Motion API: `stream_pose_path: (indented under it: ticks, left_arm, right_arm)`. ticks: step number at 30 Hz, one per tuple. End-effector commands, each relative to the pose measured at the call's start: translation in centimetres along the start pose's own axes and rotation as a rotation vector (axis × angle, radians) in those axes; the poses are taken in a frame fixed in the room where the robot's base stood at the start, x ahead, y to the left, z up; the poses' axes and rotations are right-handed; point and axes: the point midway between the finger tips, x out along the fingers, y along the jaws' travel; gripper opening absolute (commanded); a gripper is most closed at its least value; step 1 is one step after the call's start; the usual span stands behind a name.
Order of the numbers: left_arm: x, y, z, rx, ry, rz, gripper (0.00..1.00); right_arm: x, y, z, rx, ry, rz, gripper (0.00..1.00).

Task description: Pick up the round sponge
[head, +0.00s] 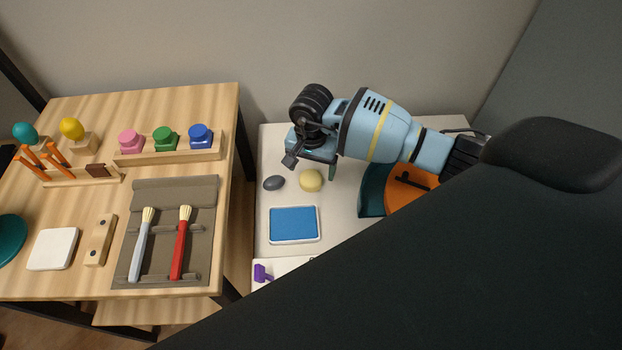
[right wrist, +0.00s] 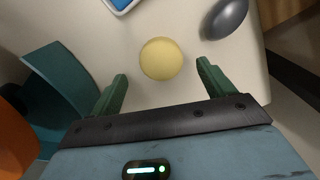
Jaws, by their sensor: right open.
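The round sponge (head: 311,180) is pale yellow and lies on the white table, right of a dark grey oval stone-like thing (head: 274,183). In the right wrist view the sponge (right wrist: 161,59) lies ahead of my right gripper, centred between the lines of its fingers but beyond their tips. My right gripper (right wrist: 162,83) is open and empty, with two green fingers spread apart. In the head view the right gripper (head: 309,158) hangs just behind the sponge, its fingers partly hidden by the wrist. My left gripper is not in view.
A blue pad in a white tray (head: 269,238) lies in front of the sponge. A teal and orange thing (head: 372,192) stands to the right. The wooden table (head: 228,150) at left holds brushes and jars. My dark arm covers the lower right.

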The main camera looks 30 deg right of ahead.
Motion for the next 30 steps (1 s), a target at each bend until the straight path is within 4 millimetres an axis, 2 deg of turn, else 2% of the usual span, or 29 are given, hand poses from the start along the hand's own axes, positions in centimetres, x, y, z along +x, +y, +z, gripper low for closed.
stream_pose_path:
  ticks: [3,7,17,27,30]
  left_arm:
    - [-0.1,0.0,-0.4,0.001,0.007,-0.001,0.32]
    - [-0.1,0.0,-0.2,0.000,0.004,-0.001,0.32]
    - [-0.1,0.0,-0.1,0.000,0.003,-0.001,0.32]
    - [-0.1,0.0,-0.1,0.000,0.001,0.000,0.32]
    - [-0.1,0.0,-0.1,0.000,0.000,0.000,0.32]
  right_arm:
    - [1.8,-0.1,0.3,0.001,-0.004,0.002,0.81]
    - [3.3,-0.1,0.2,0.001,-0.002,0.001,0.81]
    - [3.8,-0.1,0.1,-0.001,0.000,-0.001,0.80]
    - [3.8,-0.1,0.1,-0.001,0.000,-0.001,0.35]
    - [3.8,-0.1,0.1,-0.001,0.000,-0.001,0.33]
